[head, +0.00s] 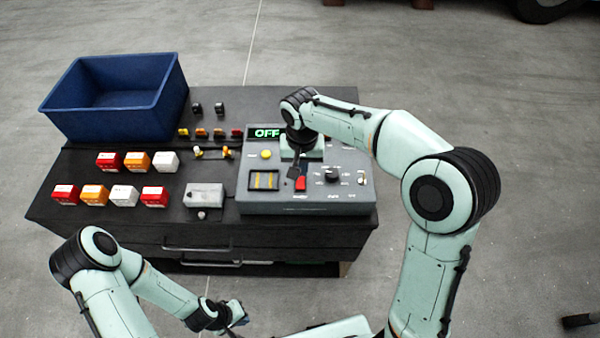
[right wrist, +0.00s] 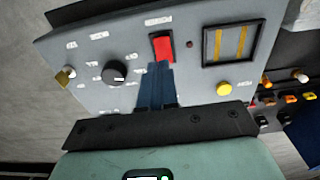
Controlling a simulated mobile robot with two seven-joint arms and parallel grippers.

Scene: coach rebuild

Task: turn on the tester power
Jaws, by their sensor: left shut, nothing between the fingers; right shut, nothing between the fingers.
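The grey tester (head: 340,196) stands on the right part of the black bench, and its display (head: 266,133) reads OFF in green. Its red rocker switch (head: 300,184) is on the top panel and also shows in the right wrist view (right wrist: 163,46). My right gripper (head: 296,173) is shut and empty, pointing down at the panel. In the right wrist view its fingertips (right wrist: 158,66) overlap the near edge of the red switch; I cannot tell whether they touch it. My left gripper (head: 240,318) is shut and empty, low in front of the bench.
A black knob (head: 332,174), a yellow button (head: 266,154) and a yellow-striped window (head: 264,180) share the panel. A blue bin (head: 115,120) stands at the back left. Several red, orange and white boxes (head: 95,194) and a grey box (head: 204,196) sit on the bench (head: 230,108).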

